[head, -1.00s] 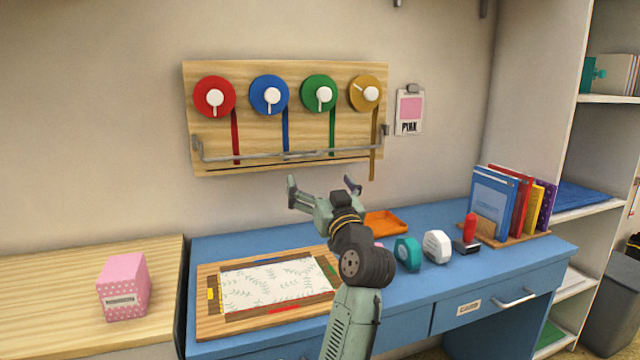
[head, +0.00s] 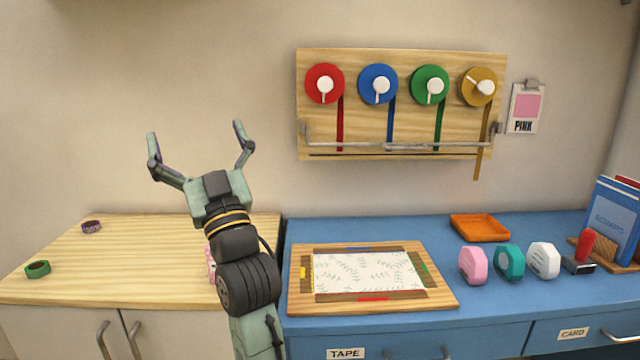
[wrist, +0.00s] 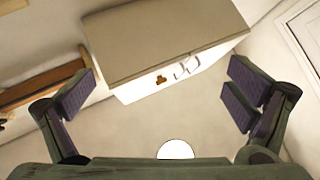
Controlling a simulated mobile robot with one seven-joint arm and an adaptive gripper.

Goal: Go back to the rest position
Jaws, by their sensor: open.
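My gripper (head: 201,150) is open and empty in the head view. It is raised in front of the wall, above the wooden counter at the left, and touches nothing. In the wrist view my gripper (wrist: 160,88) shows its two fingers spread wide with nothing between them. My arm covers most of a pink box (head: 211,262) on the wooden counter.
A wooden board with a patterned sheet (head: 365,270) lies on the blue desk (head: 470,318). An orange tray (head: 480,228) and several dispensers stand to its right. Green (head: 37,269) and purple (head: 91,227) tape rolls lie on the wooden counter. A ribbon rack (head: 400,105) hangs above.

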